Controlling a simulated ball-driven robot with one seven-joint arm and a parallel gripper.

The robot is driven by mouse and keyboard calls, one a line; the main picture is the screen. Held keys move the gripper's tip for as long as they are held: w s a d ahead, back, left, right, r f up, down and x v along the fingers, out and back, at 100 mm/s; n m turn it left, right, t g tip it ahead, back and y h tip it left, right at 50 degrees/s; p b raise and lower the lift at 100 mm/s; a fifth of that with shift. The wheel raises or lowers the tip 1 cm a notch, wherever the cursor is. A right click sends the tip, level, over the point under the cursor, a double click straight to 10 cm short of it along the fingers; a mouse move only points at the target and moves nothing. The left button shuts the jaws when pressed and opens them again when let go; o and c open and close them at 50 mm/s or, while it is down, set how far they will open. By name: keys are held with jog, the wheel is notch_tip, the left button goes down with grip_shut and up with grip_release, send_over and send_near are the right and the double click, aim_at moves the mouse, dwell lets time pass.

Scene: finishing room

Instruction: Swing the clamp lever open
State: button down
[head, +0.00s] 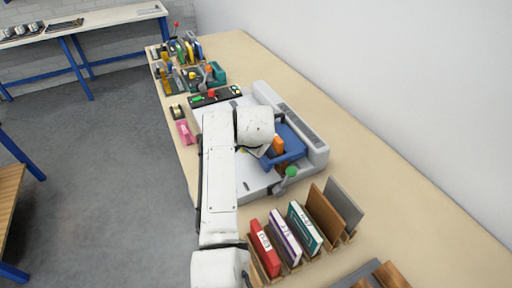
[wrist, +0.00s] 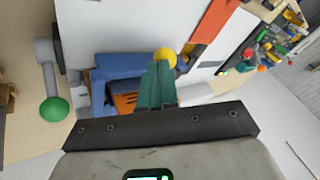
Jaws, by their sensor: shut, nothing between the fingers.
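A grey and white bench machine (head: 318,150) with a blue block (head: 292,143) stands on the bench. A lever with a green knob (head: 291,172) stands at its near side; in the wrist view its green knob (wrist: 54,109) and grey rod are at the left, apart from my fingers. A yellow knob (wrist: 165,57) shows right by my fingertips; I cannot tell whether they touch. I cannot tell which knob belongs to the clamp lever. My gripper (wrist: 160,72) is shut and empty, its green fingers over the machine beside the blue block. In the head view my arm hides much of this.
A rack of books (head: 265,248) stands on the bench nearer me. A black control box (head: 215,97) with coloured buttons, a pink item (head: 185,131) and holders of tools (head: 190,65) lie farther along. A white wall borders the bench at the right; grey floor (head: 100,160) is clear at the left.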

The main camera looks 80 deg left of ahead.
jog(key=shift+s+a+m+t, duration=0.25)
jog(key=shift+s+m+t, duration=0.45)
jog(key=shift+s+m, duration=0.4)
dwell(0.5)
jog(key=shift+s+a, duration=0.25)
jog(key=shift+s, duration=0.1)
dwell(2.5)
jog(key=shift+r, duration=0.1)
dwell(0.9)
